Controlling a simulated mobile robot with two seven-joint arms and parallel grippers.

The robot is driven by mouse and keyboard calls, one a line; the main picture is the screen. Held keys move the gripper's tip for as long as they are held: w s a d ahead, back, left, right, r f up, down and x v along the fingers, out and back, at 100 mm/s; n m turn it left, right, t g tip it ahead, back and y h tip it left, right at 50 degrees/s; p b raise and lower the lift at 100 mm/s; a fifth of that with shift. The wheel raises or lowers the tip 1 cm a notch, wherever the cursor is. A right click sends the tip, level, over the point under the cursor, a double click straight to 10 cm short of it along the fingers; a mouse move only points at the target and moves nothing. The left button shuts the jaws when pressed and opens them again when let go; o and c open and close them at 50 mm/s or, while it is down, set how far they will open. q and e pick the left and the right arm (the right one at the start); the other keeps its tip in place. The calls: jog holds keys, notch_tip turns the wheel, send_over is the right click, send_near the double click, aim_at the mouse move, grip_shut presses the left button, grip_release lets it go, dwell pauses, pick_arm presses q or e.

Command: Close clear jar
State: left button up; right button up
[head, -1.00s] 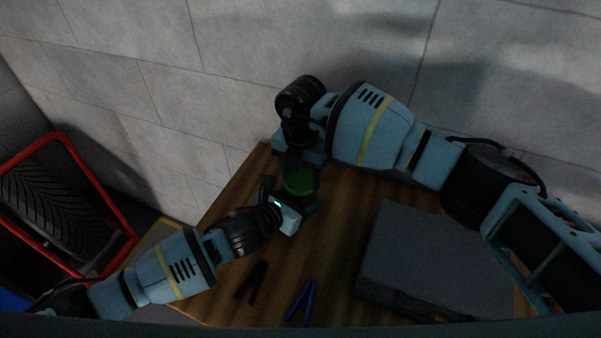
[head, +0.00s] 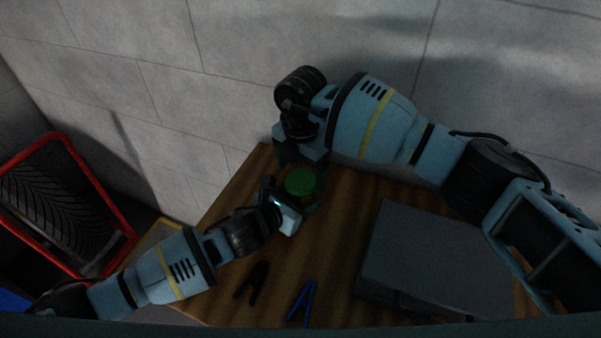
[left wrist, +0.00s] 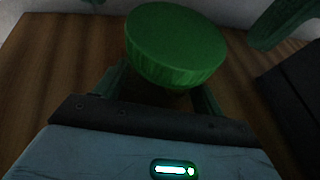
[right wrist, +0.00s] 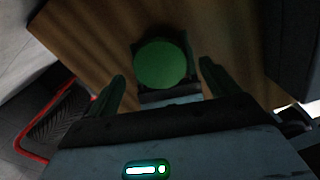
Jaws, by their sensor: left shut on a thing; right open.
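The clear jar (head: 312,207) stands on the wooden table near its far end, mostly hidden by my left gripper and the lid. The round green lid (head: 300,181) sits on top of the jar; it looks level, but I cannot tell how tight it is. The lid also shows in the left wrist view (left wrist: 175,45) and the right wrist view (right wrist: 161,64). My left gripper (left wrist: 160,88) is shut on the jar below the lid. My right gripper (right wrist: 163,72) is open, apart from the lid, with its fingers on either side of it in the right wrist view.
A large grey case (head: 435,262) lies on the table (head: 335,235) at right. Black clamps (head: 252,281) and blue clamps (head: 302,303) lie near the front. A grey wall rises close behind the table.

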notch_tip(320, 180, up, 10)
dwell(0.4)
jog(key=shift+r, duration=0.1)
pick_arm(q)
jog(key=o, duration=1.9)
jog(key=shift+o, duration=0.2)
jog(key=p+v, duration=0.1)
jog(key=v, duration=0.6)
jog(key=shift+w, duration=0.1)
jog(key=shift+s+a+r, duration=0.15)
jog(key=shift+s+a, duration=0.1)
jog(key=shift+s, duration=0.15)
pick_arm(e)
notch_tip(320, 180, up, 3)
jog(key=shift+s+t, duration=0.1)
jog(key=shift+t, duration=0.2)
